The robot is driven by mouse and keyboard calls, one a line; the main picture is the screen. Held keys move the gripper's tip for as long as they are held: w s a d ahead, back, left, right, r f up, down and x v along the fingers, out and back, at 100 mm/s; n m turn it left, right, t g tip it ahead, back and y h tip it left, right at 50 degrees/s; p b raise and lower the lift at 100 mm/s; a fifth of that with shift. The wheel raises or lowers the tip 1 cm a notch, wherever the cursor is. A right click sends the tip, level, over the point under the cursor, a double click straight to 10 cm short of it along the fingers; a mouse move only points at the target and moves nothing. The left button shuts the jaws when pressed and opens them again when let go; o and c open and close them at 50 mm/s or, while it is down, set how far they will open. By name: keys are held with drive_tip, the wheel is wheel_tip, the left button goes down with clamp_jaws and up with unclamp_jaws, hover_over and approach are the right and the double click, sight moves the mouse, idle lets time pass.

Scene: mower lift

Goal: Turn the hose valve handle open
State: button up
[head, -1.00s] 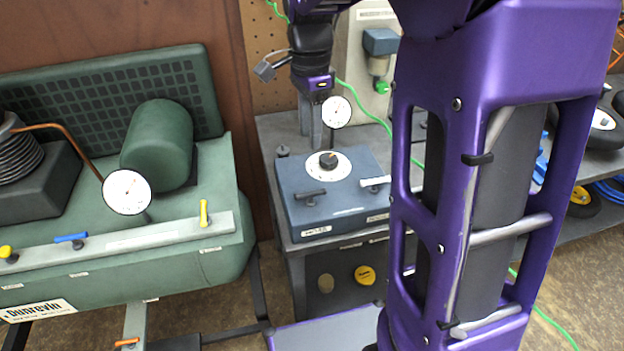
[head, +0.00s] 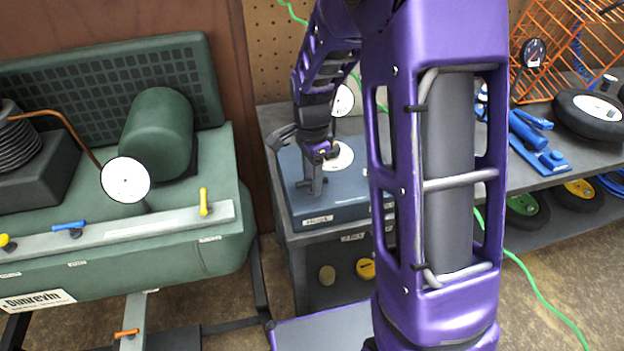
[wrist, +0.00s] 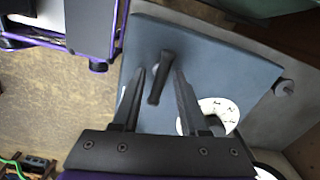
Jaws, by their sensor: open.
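A dark lever handle (wrist: 160,78) stands on top of the blue-grey control box (head: 345,208), near its left front corner. In the wrist view the handle lies lengthwise between the two fingers of my gripper (wrist: 160,82). The fingers are open, with a gap showing on both sides of the handle. In the head view my gripper (head: 312,186) is low over the box and hides most of the handle. The label below it is too small to read, so I cannot tell whether it is the hose valve. The white handle on the box is hidden behind my arm.
A white dial (wrist: 218,112) is right of the fingers. A small dark knob (wrist: 284,88) sits at the box's corner. A gauge (head: 342,100) stands behind. The green compressor (head: 110,225) with blue (head: 68,225) and yellow (head: 204,202) handles is at left.

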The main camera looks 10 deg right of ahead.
clamp_jaws()
drive_tip(key=shift+n, duration=0.4)
drive_tip(key=n, duration=0.3)
drive_tip(key=shift+n, duration=0.4)
drive_tip(key=n, duration=0.4)
drive_tip(key=shift+p, duration=0.35)
drive_tip(key=n, duration=0.5)
drive_tip(key=shift+n+p, duration=0.5)
drive_tip(key=shift+n, duration=1.7)
